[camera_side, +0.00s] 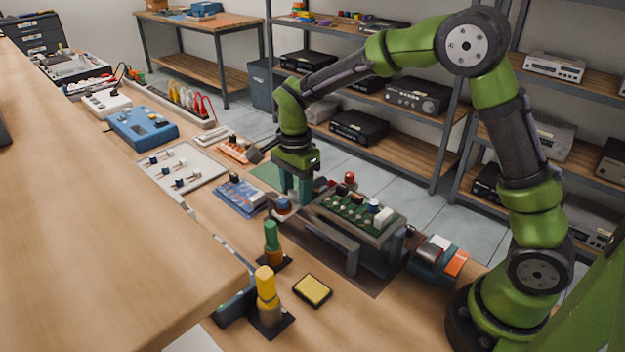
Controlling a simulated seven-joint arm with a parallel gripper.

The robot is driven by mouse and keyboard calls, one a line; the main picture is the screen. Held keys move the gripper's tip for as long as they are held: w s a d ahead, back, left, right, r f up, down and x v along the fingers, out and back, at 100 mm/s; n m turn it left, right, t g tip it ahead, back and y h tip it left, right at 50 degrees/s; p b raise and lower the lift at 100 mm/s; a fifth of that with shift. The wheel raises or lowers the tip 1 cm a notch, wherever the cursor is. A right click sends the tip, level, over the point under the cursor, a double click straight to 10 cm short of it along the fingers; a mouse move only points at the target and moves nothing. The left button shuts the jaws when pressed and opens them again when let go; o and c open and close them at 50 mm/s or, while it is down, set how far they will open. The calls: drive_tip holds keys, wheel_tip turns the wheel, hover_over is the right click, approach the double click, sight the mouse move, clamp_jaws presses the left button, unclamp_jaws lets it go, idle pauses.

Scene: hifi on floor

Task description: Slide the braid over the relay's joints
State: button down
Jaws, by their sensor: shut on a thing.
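My gripper (294,192) points down at the left end of a green circuit board (345,209). Its teal fingers are shut on a small round blue, white and red piece, which looks like the braid (283,206), low beside the board's left edge. Whether the braid touches the board cannot be told. The board lies component side up in a dark raised holder (345,240) and carries several small parts. A white block (383,218) at its right end may be the relay. The relay's joints are too small to make out.
Green-handled (271,238) and yellow-handled (266,285) tools stand upright in front, near a yellow sponge (312,290). A blue-orange device (438,258) lies right of the holder. A blue board (241,196) and a tray (160,178) of small parts lie left.

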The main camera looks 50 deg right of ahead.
drive_tip(key=s, duration=0.5)
drive_tip(key=shift+s+r, duration=0.1)
drive_tip(key=shift+s, duration=0.05)
drive_tip(key=c, duration=0.5)
unclamp_jaws()
wheel_tip(320, 180, up, 17)
drive_tip(key=shift+f, duration=0.1)
